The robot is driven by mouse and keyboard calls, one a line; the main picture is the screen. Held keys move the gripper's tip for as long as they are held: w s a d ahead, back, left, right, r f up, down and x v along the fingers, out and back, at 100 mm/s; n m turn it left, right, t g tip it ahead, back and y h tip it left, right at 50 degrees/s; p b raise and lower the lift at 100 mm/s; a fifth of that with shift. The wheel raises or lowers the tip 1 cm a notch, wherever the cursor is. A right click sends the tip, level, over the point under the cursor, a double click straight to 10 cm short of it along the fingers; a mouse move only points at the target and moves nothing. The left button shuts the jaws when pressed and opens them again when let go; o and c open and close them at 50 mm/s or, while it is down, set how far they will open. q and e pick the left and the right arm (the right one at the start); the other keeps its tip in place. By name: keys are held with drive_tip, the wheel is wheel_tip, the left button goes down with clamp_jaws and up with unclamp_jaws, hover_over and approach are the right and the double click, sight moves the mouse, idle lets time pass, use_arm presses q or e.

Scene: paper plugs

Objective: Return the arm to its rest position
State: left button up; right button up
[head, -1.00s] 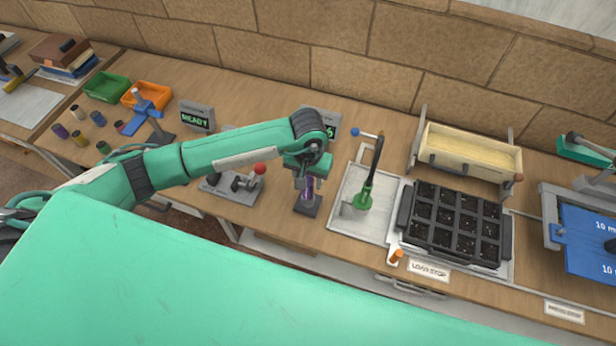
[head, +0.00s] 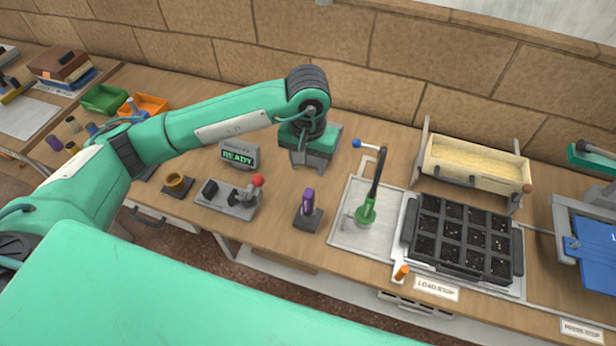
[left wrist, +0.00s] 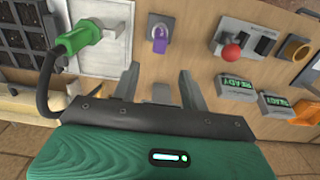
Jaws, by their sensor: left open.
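My left arm reaches in from the left in the head view. My left gripper (head: 308,160) hangs above the bench, behind the small dark stand (head: 306,222) and apart from it. The purple piece (head: 308,198) stands upright in that stand. In the left wrist view the two fingers of my left gripper (left wrist: 160,86) are spread with nothing between them. The purple piece (left wrist: 160,46) shows beyond the fingertips. My right gripper is in neither view.
A lever device (head: 232,200), a brown cup (head: 177,184) and a READY display (head: 239,155) stand to the left. A green-handled tool (head: 366,208), a black cell tray (head: 464,236) and a wooden trough (head: 474,165) stand to the right. A stone wall (head: 390,60) runs behind.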

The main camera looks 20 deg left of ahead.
use_arm(q)
drive_tip(key=shift+r, duration=0.6)
